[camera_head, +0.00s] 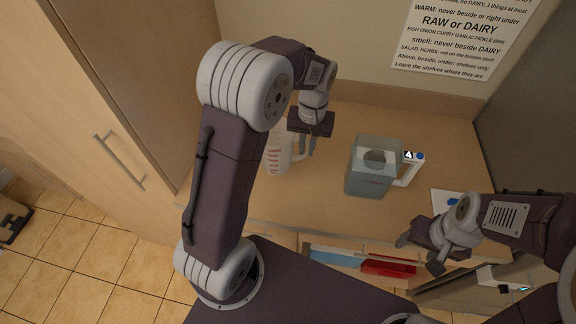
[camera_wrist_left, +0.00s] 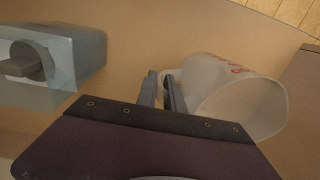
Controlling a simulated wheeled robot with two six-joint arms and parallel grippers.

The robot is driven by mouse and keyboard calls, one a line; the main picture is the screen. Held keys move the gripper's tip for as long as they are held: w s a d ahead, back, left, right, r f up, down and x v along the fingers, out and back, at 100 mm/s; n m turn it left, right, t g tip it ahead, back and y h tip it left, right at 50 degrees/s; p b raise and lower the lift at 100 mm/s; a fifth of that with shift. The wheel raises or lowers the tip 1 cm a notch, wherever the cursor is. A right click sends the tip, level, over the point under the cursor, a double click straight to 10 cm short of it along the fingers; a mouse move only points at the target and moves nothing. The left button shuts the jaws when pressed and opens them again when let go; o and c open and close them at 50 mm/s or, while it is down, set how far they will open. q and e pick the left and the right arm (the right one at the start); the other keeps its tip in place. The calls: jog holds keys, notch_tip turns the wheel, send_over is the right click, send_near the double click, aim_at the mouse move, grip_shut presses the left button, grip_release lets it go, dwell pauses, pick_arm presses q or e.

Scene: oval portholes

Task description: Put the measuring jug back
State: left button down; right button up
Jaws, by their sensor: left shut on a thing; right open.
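The measuring jug (camera_head: 277,157) is a translucent white jug with red markings, on the wooden worktop in the head view. In the left wrist view the jug (camera_wrist_left: 238,98) is at the right of the fingers, its wide open rim facing the camera. My left gripper (camera_head: 309,145) is shut on the jug's handle side, and its fingers (camera_wrist_left: 163,90) show in the left wrist view. The arm partly hides the jug in the head view. I cannot tell whether it touches the worktop. My right gripper (camera_head: 420,253) is open and empty at the front right.
A blue-grey container (camera_head: 368,180) with a white handle stands on the worktop (camera_head: 330,200) right of the jug. A tall wooden cabinet (camera_head: 120,90) borders the left. A drawer holding a red thing (camera_head: 388,268) is open below the front edge. A sign (camera_head: 462,38) hangs behind.

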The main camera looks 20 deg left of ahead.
pick_arm(q)
jog(key=f, duration=0.3)
jog(key=shift+w+a+f, duration=0.2)
jog(key=shift+a+f, duration=0.05)
jog(key=shift+a, duration=0.15)
notch_tip(320, 180, down, 4)
jog(key=shift+s+a+f, duration=0.1)
jog(key=shift+s+a, duration=0.05)
jog(key=c, duration=1.5)
grip_release()
jog(key=shift+s, duration=0.1)
jog(key=shift+o, duration=0.2)
jog(key=r, duration=1.2)
jog(key=shift+d+r, duration=0.1)
jog(key=shift+d, duration=0.15)
jog(key=s+f+m, duration=0.1)
jog(key=s+f, duration=0.3)
jog(key=s, duration=0.3)
jog(key=s+a+f+m+t, duration=0.1)
jog(key=s+f, duration=0.2)
jog(key=s, duration=0.4)
jog(key=shift+s+a+f+h, duration=0.3)
jog(key=shift+s+f, duration=0.05)
jog(key=shift+f, duration=0.05)
